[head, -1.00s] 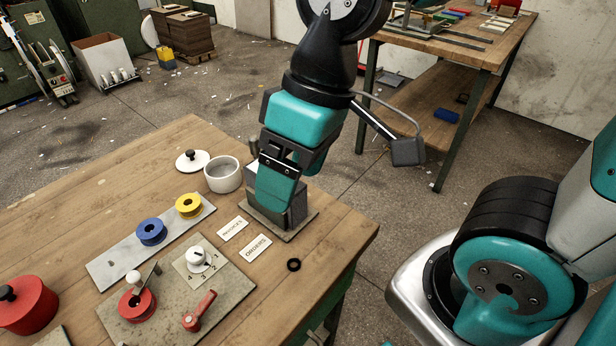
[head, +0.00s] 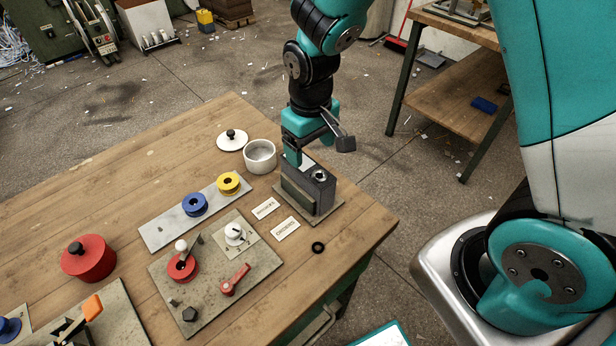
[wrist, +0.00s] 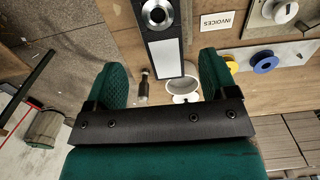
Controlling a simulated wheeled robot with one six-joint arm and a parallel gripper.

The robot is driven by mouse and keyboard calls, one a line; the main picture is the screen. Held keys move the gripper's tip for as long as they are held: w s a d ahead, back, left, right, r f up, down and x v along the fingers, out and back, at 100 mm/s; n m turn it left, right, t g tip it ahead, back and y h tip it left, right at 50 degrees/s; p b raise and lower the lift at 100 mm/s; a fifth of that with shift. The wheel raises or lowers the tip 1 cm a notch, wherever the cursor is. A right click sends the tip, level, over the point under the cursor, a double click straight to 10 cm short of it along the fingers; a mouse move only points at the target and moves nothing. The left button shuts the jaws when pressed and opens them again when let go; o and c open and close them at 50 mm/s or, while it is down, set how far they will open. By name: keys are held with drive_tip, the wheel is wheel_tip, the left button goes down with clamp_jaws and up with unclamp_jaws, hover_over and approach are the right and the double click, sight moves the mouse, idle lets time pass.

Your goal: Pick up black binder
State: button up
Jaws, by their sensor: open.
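The black binder (head: 322,188) stands upright in a holder on a base plate near the right edge of the table. Its top face has a ring and a white label; this face also shows in the wrist view, where the binder (wrist: 157,38) lies between the finger lines. My gripper (head: 302,156) is at the binder's far end in the head view, fingers pointing down. In the wrist view my gripper (wrist: 163,78) is open, with a green finger on each side. No finger visibly touches the binder. One finger is partly hidden in the head view.
A white pot (head: 260,158) stands close behind the gripper, with its lid (head: 232,140) beside it. Label cards (head: 286,229), a tray with blue and yellow spools (head: 229,184) and a control plate (head: 205,306) lie to the left. A black ring (head: 318,247) lies in front.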

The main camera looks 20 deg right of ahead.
sight(307, 166)
drive_tip(key=shift+w+a+f+p, duration=0.15)
drive_tip(key=shift+f+p, duration=0.2)
drive_tip(key=shift+f, duration=1.35)
drive_tip(key=shift+w+a+f+p, duration=0.1)
drive_tip(key=shift+f+p, duration=0.2)
drive_tip(key=shift+f, duration=1.35)
drive_tip(key=c, duration=1.1)
drive_tip(key=shift+r, duration=0.1)
